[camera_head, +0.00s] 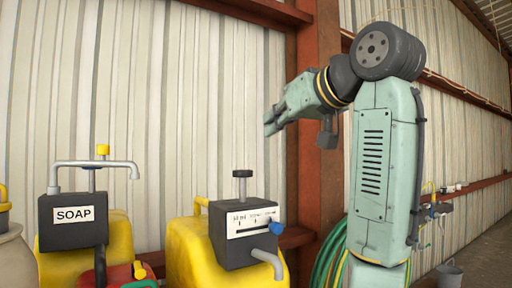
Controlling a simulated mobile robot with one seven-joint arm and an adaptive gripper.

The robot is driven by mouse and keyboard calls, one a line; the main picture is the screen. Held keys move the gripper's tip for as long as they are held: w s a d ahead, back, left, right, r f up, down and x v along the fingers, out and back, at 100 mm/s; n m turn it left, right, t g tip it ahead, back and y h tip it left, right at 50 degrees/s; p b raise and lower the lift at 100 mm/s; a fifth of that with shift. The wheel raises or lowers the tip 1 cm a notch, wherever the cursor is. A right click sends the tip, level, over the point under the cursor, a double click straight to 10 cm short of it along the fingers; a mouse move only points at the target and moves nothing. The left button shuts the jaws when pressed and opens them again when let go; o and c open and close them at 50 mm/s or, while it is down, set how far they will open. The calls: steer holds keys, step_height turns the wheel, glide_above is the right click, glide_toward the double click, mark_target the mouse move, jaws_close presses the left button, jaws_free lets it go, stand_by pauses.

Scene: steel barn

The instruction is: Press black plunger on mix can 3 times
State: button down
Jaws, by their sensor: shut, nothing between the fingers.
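The mix can (183,244) is a yellow container at the lower middle. A dark box with a white label strip (253,222) sits on it, with a grey spout and a blue knob at its right side. A black plunger (242,174) stands upright on a short stem on top of the box. My gripper (270,123) is shut and empty, above and to the right of the plunger, pointing left and down. It is apart from the plunger. My arm comes in from the right.
Left of the mix can stands another yellow can with a box marked SOAP (73,214), a grey pipe and a yellow-topped rod (102,152). A red steel post (318,160) rises behind my gripper. A green hose (328,255) hangs beside it, and a bucket (449,274) stands far right.

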steer(key=p, duration=0.3)
glide_above(243, 173)
steer(key=d, duration=0.2)
steer(key=shift+w+a+f, duration=0.15)
steer(key=shift+w+f, duration=0.05)
steer(key=shift+f, duration=0.35)
steer(key=shift+w+a+f, duration=0.1)
steer(key=shift+w+f, duration=0.05)
steer(key=shift+f, duration=0.35)
step_height(243, 173, down, 3)
steer(key=shift+f, duration=0.65)
steer(key=shift+a+f, duration=0.1)
